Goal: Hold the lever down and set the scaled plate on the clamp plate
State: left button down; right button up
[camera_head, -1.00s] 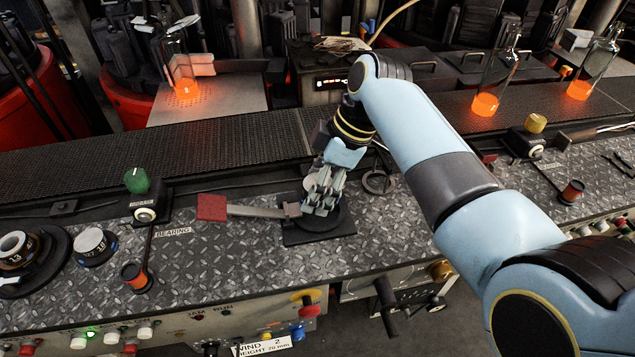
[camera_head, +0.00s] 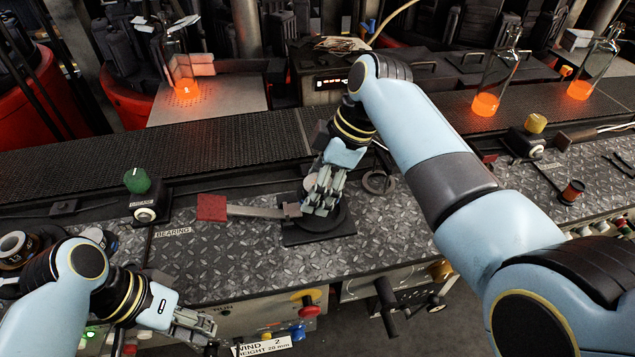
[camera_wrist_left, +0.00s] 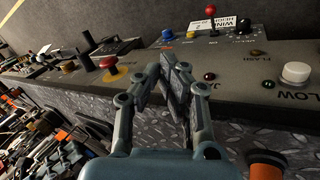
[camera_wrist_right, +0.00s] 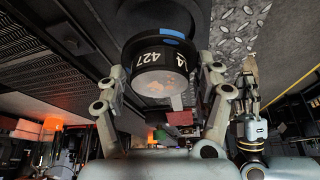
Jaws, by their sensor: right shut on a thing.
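My right gripper (camera_head: 322,208) is shut on a black numbered disc with a pale face and a blue mark, seen in the right wrist view (camera_wrist_right: 158,62); it appears to be the scaled plate. The gripper points down over the round black clamp plate (camera_head: 338,224) and hides much of it; I cannot tell whether the disc touches it. The lever, a grey bar (camera_head: 255,211) with a red end, reaches left from the clamp. My left gripper (camera_head: 205,328) is low at the front edge, left of the lever, fingers together and empty; it also shows in the left wrist view (camera_wrist_left: 168,75).
A green knob box (camera_head: 142,190) stands left of the lever. Control knobs, including a red one (camera_head: 308,310), line the front panel. My left arm partly covers round parts at the far left (camera_head: 14,246). A dark conveyor (camera_head: 220,150) runs behind.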

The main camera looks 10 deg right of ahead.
pick_arm(q)
notch_tip(320, 180, up, 4)
jog(key=w+d+r+m, duration=0.1)
jog(key=w, duration=0.1)
pick_arm(e)
jog(key=shift+r, duration=0.1)
pick_arm(q)
notch_tip(320, 180, up, 13)
jog(key=m+t, duration=0.4)
jog(key=m, duration=0.3)
send_over(198, 209)
jog(key=d, duration=0.2)
jog(key=shift+w+a+f+h, duration=0.2)
jog(key=shift+w+a+h, duration=0.05)
jog(key=shift+w+h, duration=0.05)
jog(key=shift+f, duration=2.9)
jog(key=shift+a+f, duration=0.15)
jog(key=shift+f, duration=1.05)
jog(key=shift+a+f, duration=0.15)
jog(key=shift+f, duration=1)
pick_arm(e)
jog(key=shift+f, duration=0.75)
